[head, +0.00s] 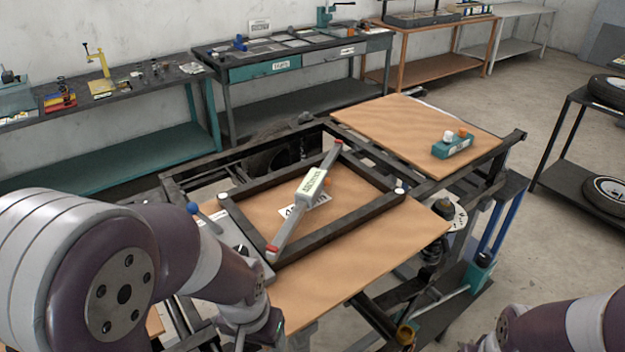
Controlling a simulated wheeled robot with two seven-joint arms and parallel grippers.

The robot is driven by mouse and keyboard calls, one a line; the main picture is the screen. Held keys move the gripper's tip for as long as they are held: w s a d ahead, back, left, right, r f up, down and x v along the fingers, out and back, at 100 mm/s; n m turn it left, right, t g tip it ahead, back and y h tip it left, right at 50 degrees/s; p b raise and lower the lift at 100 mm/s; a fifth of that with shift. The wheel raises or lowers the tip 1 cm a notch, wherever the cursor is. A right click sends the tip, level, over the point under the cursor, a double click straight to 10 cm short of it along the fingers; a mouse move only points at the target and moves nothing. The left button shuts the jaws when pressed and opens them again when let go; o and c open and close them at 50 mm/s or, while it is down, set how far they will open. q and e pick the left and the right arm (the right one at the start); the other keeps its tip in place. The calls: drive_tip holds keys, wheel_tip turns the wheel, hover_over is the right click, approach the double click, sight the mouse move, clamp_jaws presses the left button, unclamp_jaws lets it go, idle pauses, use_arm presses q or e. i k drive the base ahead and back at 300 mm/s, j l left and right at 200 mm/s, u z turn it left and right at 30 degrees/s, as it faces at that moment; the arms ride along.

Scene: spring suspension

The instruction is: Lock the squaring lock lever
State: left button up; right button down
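A lever with a blue ball knob (193,209) stands at the left front corner of a dark rectangular frame (345,232). Its grey rod slants down right toward a grey metal block (243,247), partly hidden behind my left arm; I take it for the squaring lock lever. A grey bar with red ends and a pale label (312,182) lies diagonally across the frame. My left gripper (247,328) is low at the bottom edge, in front of the block and apart from the knob. Its fingers are too cut off to read. My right arm enters at bottom right; its gripper is out of view.
The frame rests on a wooden board (415,232) on a dark steel stand. A second board (385,125) behind carries a teal block (452,148) with knobs. Workbenches (300,65) line the wall. A tyre rack (585,140) stands right.

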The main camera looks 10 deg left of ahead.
sight(191, 207)
drive_tip(key=j+u, duration=0.1)
drive_tip(key=u, duration=0.3)
drive_tip(key=j+u, duration=0.1)
drive_tip(key=u, duration=0.25)
drive_tip(key=j+u, duration=0.1)
drive_tip(key=u, duration=0.3)
drive_tip(key=k+j+u, duration=0.15)
drive_tip(key=j+u, duration=0.3)
drive_tip(key=l, duration=0.1)
